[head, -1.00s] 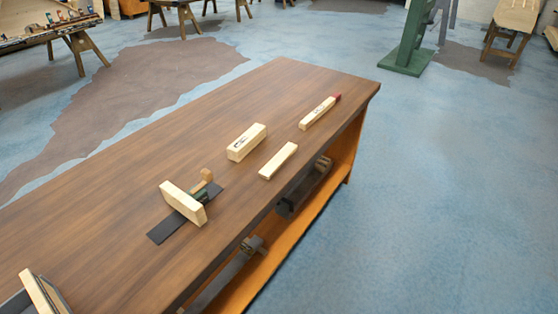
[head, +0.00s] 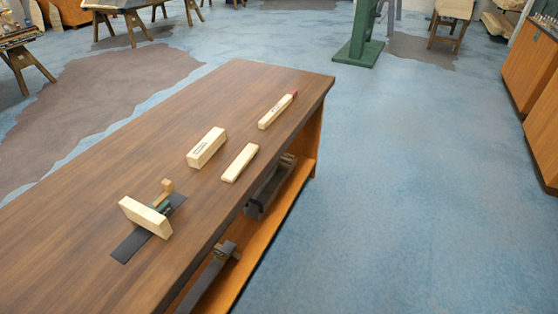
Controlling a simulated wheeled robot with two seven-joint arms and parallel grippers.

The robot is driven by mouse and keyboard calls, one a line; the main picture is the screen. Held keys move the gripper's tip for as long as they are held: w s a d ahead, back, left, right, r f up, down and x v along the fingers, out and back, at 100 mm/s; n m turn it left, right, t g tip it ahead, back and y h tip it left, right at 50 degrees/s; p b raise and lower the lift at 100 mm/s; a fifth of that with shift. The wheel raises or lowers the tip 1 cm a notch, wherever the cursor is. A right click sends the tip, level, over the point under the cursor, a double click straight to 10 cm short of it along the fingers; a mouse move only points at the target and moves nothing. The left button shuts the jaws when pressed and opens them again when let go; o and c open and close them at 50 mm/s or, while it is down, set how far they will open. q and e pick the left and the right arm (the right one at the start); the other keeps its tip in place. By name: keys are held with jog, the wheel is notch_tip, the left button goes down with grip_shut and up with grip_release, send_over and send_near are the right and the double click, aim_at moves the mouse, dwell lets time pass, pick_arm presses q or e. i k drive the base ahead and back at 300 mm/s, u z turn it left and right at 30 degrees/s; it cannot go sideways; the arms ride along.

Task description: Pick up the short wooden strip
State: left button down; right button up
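A plain pale wooden strip (head: 240,163), short and flat, lies on the brown workbench (head: 90,200) near its right-hand edge. A thicker pale wooden block (head: 206,147) with dark marking lies just to its left. A longer narrow wooden piece with a red end (head: 276,111) lies farther back near the same edge. Neither of my grippers shows in the head view, so where they are and whether they hold anything is not visible.
A wooden tool with a pale upright board (head: 145,217) sits across a dark flat strip (head: 133,245) on the bench. Dark metal tools (head: 270,187) lie on the orange lower shelf (head: 262,260). Blue floor to the right is clear up to orange cabinets (head: 530,60).

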aim_at(235, 169)
jog(key=z, duration=0.75)
jog(key=i, duration=2.9)
jog(key=u, duration=2.95)
